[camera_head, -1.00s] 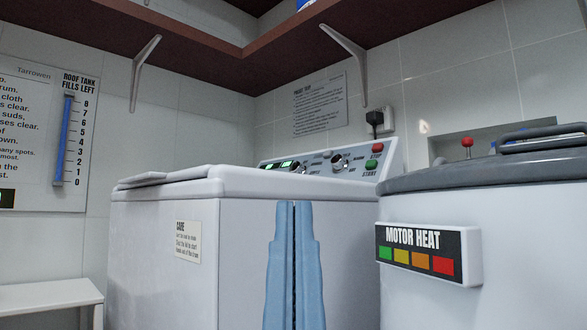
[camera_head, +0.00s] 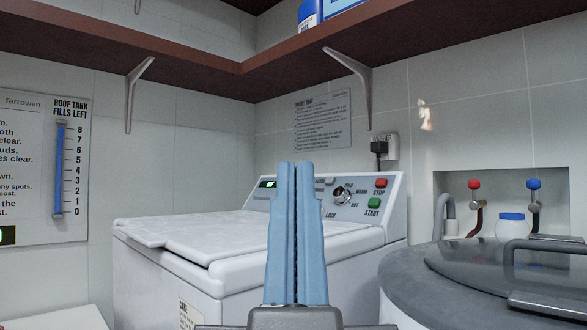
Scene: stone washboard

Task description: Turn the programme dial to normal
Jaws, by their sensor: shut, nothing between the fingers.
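The white washing machine (camera_head: 240,285) has a raised control panel (camera_head: 392,205) along its back. A dark round dial (camera_head: 342,196) with a light pointer shows on the panel, ringed by small labels that seem to read cold, warm and hot. My gripper (camera_head: 295,166) is shut and empty, its blue fingers pointing up in front of the panel, left of that dial. The fingers hide the panel's middle part, and I cannot make out a programme dial. A green-lit display (camera_head: 268,184) shows just left of the fingers.
A red stop button (camera_head: 381,183) and green start button (camera_head: 374,203) are on the panel's right. A grey-lidded round tub (camera_head: 470,268) stands front right, with taps (camera_head: 533,185) in a niche behind. A shelf (camera_head: 400,37) with a bracket (camera_head: 352,75) hangs above.

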